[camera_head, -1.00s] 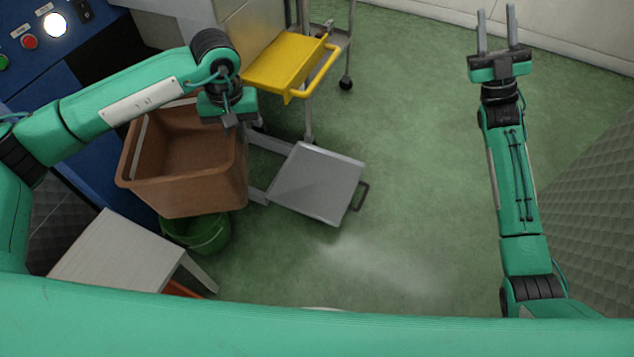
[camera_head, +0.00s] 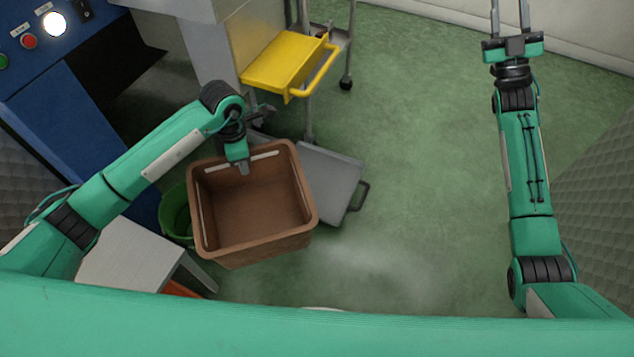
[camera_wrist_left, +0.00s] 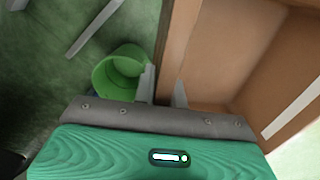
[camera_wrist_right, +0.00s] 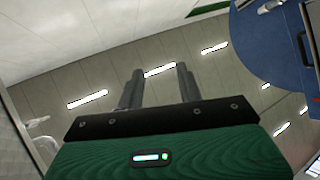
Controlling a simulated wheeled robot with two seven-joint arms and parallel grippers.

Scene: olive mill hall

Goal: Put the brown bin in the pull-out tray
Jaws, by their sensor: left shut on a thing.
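The brown bin (camera_head: 255,215) is open at the top and looks empty. It hangs in front of my body in the head view. My left gripper (camera_head: 243,167) is shut on its far rim; the left wrist view shows the bin wall (camera_wrist_left: 215,50) between the fingers. A grey flat tray (camera_head: 337,180) with a dark handle, apparently the pull-out tray, lies low to the right of the bin. The bin hides its left part and most of its rails. My right gripper (camera_head: 509,14) is open and empty, far off at the upper right.
A yellow tray (camera_head: 283,62) with a handle sits on a wheeled metal frame behind the grey tray. A green bucket (camera_head: 176,214) and a pale stool (camera_head: 130,256) stand left of the bin. A blue control cabinet (camera_head: 85,85) is at the far left. Green floor is clear at right.

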